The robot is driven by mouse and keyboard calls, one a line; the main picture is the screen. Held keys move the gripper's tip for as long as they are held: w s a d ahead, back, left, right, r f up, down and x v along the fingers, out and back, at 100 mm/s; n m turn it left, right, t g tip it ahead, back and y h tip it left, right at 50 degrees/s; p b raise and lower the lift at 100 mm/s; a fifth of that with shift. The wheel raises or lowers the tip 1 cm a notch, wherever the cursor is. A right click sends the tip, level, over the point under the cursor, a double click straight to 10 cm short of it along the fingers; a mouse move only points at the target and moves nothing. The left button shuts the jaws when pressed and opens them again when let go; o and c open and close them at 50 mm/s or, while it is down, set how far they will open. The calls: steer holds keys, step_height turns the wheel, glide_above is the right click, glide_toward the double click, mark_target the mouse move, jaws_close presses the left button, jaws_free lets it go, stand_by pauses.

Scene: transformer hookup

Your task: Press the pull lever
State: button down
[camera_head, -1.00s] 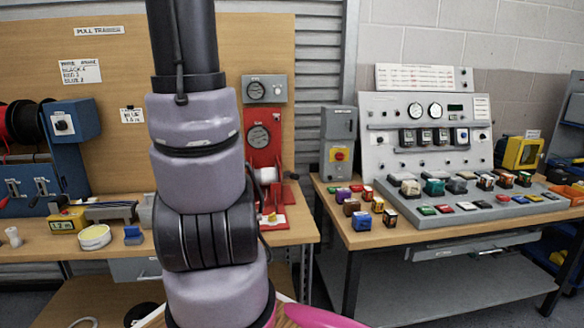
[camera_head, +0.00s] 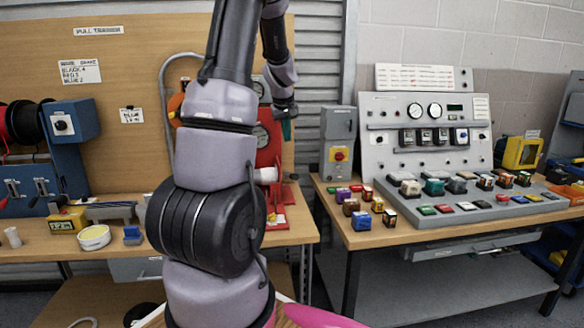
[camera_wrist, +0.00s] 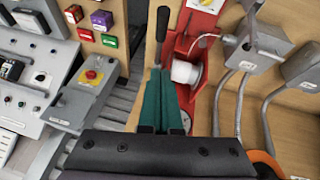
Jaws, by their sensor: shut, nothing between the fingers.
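The red pull tester (camera_head: 267,150) stands on the left bench, partly behind my arm in the head view. In the wrist view its red frame (camera_wrist: 181,50) holds a white cylinder (camera_wrist: 186,72). My gripper (camera_wrist: 163,74) has teal fingers, shut and empty. The gripper (camera_head: 287,132) also shows in the head view, at the tester's right side.
A grey box with a red button (camera_head: 338,155) stands right of the tester on the right bench. Several coloured blocks (camera_head: 361,219) and a test panel (camera_head: 380,150) are there too. Grey boxes with bent conduits (camera_wrist: 255,42) lie right of the lever in the wrist view.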

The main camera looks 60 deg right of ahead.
steer(key=shift+f, duration=0.15)
glide_above(292, 175)
steer(key=w, duration=0.2)
step_height(292, 175, down, 8)
steer(key=f, duration=0.2)
steer(key=s+f, duration=0.1)
steer(key=shift+d+f, duration=0.2)
steer(key=shift+d, duration=0.15)
steer(key=shift+s+f, duration=0.25)
steer(key=shift+f, duration=0.25)
